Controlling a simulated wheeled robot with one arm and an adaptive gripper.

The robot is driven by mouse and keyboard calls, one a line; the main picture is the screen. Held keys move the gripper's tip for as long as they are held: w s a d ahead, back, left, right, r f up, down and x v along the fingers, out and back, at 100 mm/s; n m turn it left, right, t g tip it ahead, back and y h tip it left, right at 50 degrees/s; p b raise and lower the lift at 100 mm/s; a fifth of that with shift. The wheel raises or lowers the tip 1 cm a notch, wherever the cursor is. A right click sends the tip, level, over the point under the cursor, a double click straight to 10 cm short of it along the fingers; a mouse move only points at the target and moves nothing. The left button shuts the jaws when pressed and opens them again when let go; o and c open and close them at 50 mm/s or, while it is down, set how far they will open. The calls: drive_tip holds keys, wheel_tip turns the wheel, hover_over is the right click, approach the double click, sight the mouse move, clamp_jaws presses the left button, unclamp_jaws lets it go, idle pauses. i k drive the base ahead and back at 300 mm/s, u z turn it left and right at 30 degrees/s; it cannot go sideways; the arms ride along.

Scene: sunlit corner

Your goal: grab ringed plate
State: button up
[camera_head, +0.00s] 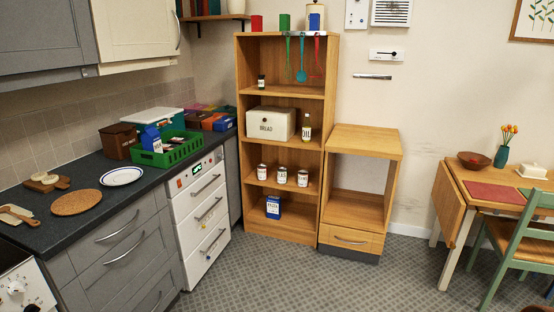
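A white plate with a dark blue ring near its rim (122,176) lies flat on the dark worktop (62,228) at the left. It sits apart from the things around it and nothing covers it. My gripper does not show in this view.
A round cork mat (76,202) and boards (18,215) lie left of the plate. A green crate (168,152) with packages and a brown box (118,141) stand behind it. Grey drawers (122,245) are below. The patterned floor in front is clear.

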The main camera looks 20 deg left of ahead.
sight(122, 175)
drive_tip(key=u, duration=0.35)
drive_tip(key=i, duration=1.6)
drive_tip(key=u, duration=1.6)
drive_tip(key=i, duration=0.85)
drive_tip(key=u, duration=1.4)
drive_tip(key=i, duration=0.45)
drive_tip(key=u, duration=0.2)
